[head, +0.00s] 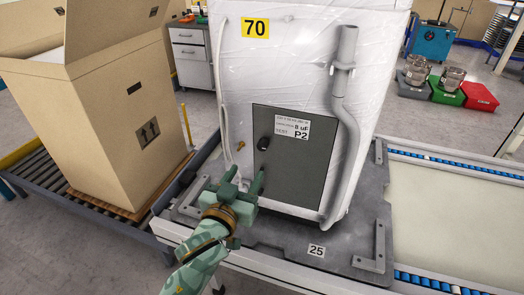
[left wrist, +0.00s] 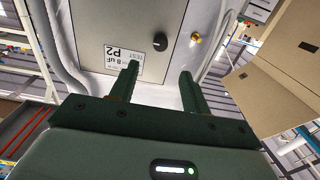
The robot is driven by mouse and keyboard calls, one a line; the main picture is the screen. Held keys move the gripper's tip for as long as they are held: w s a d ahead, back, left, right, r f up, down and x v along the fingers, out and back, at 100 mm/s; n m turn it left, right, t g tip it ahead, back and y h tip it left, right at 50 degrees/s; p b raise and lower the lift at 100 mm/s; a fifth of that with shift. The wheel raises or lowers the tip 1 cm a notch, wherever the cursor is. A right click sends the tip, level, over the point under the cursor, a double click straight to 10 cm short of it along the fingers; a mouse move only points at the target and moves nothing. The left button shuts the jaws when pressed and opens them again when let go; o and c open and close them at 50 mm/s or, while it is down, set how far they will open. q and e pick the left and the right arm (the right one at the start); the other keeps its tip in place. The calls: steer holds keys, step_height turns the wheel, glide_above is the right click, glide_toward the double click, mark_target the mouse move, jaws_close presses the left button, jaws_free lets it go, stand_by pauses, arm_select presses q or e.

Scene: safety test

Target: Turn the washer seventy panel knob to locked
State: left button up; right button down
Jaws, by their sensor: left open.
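The washer (head: 290,65) stands wrapped in clear film, with a yellow 70 label at its top left. Its dark grey panel (head: 307,165) carries a white P2 label and a black knob (head: 263,143) near the upper left. In the left wrist view, which is upside down, the knob (left wrist: 160,41) lies beyond and between the fingertips. My left gripper (head: 246,174) is open and empty, below and left of the knob in the head view, apart from it. The knob's exact turn is too small to tell. My right gripper is not in view.
A brass fitting (head: 241,146) and a white hose sit left of the panel. A grey pipe (head: 345,120) runs down its right. The washer stands on a grey pallet (head: 345,258) marked 25, on a conveyor. A large open carton (head: 105,120) stands at left.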

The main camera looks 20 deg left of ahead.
mark_target(261, 147)
arm_select(q)
steer(key=w+b, duration=0.1)
steer(key=w, duration=0.3)
steer(key=w+b, duration=0.1)
steer(key=w, duration=0.4)
steer(key=shift+w+d+f, duration=0.1)
steer(key=shift+w+f, duration=0.05)
steer(key=shift+f, duration=0.05)
steer(key=shift+w+r, duration=0.1)
steer(key=shift+w, duration=0.5)
steer(key=c, duration=1)
